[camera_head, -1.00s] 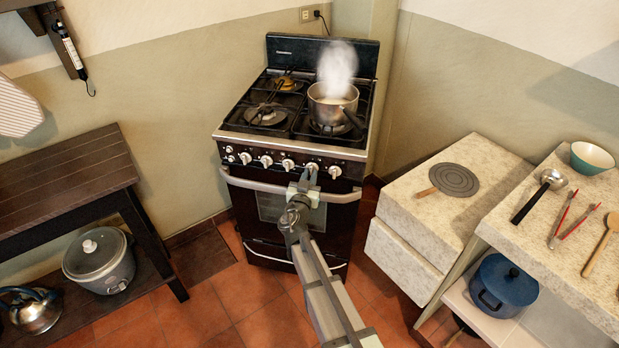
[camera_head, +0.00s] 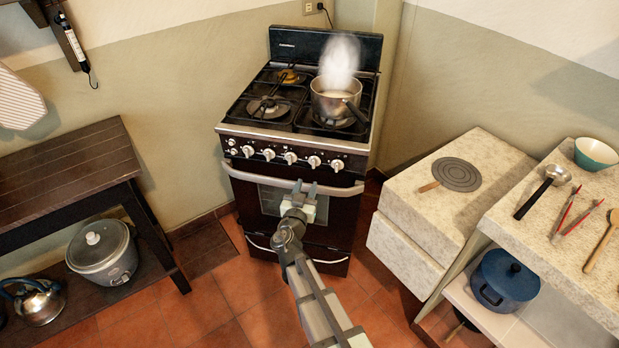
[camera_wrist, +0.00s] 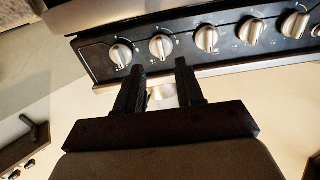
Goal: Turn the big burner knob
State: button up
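A row of several silvery burner knobs runs along the front panel of the black stove (camera_head: 330,187). One knob (camera_head: 314,161) is right of the middle of the row, and another knob (camera_head: 337,164) is at its right end. The knobs look alike in size, so I cannot tell which is the big one. My gripper (camera_head: 303,186) is in front of the stove, below the knobs and apart from them. In the wrist view its two dark fingers (camera_wrist: 160,68) stand apart with nothing held between them. A knob (camera_wrist: 160,46) shows just beyond the fingertips.
A steaming pot (camera_head: 336,104) stands on the right burner. The oven handle (camera_head: 250,178) crosses the stove front below the knobs. A pale counter (camera_head: 425,205) stands to the right, and a dark wooden bench (camera_head: 65,172) to the left. The tiled floor before the stove is clear.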

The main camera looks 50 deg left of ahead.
jog(key=v, duration=0.5)
jog(key=shift+s+d, duration=0.2)
jog(key=shift+s, duration=0.05)
dwell(0.4)
jog(key=s+d+f+n+g+h, duration=0.1)
jog(key=d+f+n+g+h, duration=0.85)
jog(key=d+f, duration=1.75)
jog(key=s+d+f+m+g, duration=0.1)
jog(key=d+f+m+g, duration=0.2)
jog(key=d, duration=1.2)
jog(key=s+d+f+m+g+h, duration=0.1)
jog(key=d+f+m+g, duration=0.3)
jog(key=d+m, duration=0.4)
jog(key=s+d+f+m+g+h, duration=0.1)
jog(key=s+d+f+m+g, duration=0.2)
jog(key=d, duration=1.8)
jog(key=f+m+g, duration=0.1)
jog(key=m, duration=0.2)
jog(key=shift+s+d+f, duration=0.2)
jog(key=shift+s+d, duration=0.05)
jog(key=shift+d, duration=0.1)
